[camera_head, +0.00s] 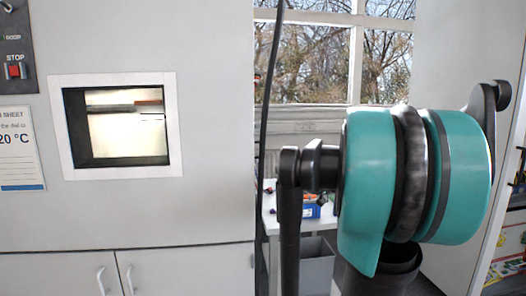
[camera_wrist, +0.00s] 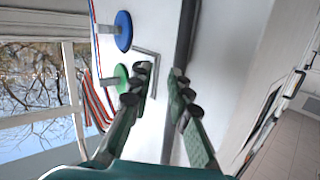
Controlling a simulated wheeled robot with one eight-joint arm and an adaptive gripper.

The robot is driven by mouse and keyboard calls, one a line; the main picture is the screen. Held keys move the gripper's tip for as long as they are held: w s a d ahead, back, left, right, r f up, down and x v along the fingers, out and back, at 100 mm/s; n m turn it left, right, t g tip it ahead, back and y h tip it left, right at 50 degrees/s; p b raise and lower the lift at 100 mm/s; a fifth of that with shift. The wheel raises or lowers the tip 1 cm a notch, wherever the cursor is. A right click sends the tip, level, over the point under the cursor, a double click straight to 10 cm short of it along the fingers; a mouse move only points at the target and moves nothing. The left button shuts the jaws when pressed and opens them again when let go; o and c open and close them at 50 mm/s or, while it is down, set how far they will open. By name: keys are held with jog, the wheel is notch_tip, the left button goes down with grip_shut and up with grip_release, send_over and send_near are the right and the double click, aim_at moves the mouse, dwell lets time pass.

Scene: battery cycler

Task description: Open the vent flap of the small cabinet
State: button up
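My gripper (camera_wrist: 160,76) shows in the wrist view, its two dark-tipped fingers apart with a gap and nothing between them. Ahead of it is a pale upright surface with a thin grey angled outline (camera_wrist: 152,54) just past the left finger. I cannot tell whether this outline is the vent flap or part of the small cabinet. The vent flap is not clearly seen in either view. In the head view my teal arm fills the right side, and the gripper does not show there.
A large pale cabinet (camera_head: 215,130) with a viewing window (camera_head: 125,135) and a red STOP button (camera_head: 15,71) stands at left. A blue disc (camera_wrist: 123,31), a green disc (camera_wrist: 114,81) and coloured cables (camera_wrist: 95,104) are left of my gripper. A dark vertical strip (camera_wrist: 185,35) runs ahead.

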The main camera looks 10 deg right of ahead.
aim_at(261, 156)
jog(key=w+d+r+t, duration=0.2)
jog(key=d+r, duration=0.2)
jog(key=r, duration=0.2)
jog(key=x, duration=1.7)
jog(key=shift+w+a+f, duration=0.1)
jog(key=shift+a+f, duration=0.15)
jog(key=shift+c, duration=0.6)
grip_shut()
